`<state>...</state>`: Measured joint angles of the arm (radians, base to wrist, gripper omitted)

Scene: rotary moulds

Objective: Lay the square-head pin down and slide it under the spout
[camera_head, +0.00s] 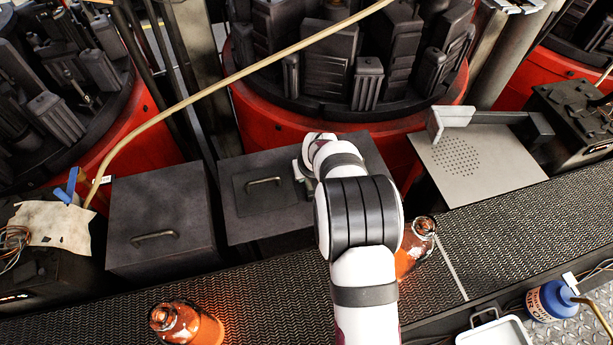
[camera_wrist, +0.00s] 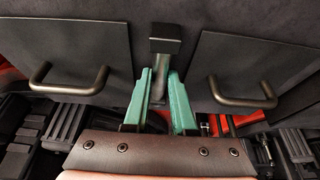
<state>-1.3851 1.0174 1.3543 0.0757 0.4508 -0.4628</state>
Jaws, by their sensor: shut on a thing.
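In the wrist view my gripper (camera_wrist: 160,76) has its two green fingers shut on the square-head pin (camera_wrist: 166,42). The pin is dark, with a blocky head beyond the fingertips and a narrower stem running back between the fingers. A dark flat surface lies behind it; I cannot tell whether the pin touches it. In the head view my white arm hides the pin and most of the gripper, above the middle grey box. I cannot tell for certain which part is the spout; a pale angled metal piece (camera_head: 452,117) stands at the back of a perforated plate.
The grey box (camera_head: 228,208) with a handle is beneath my arm, beside another handled box (camera_head: 158,212). Amber bottles (camera_head: 187,325) (camera_head: 417,247) are on the textured conveyor (camera_head: 540,215). The perforated plate (camera_head: 490,178) is bare in front. A brass tube (camera_head: 250,70) crosses overhead.

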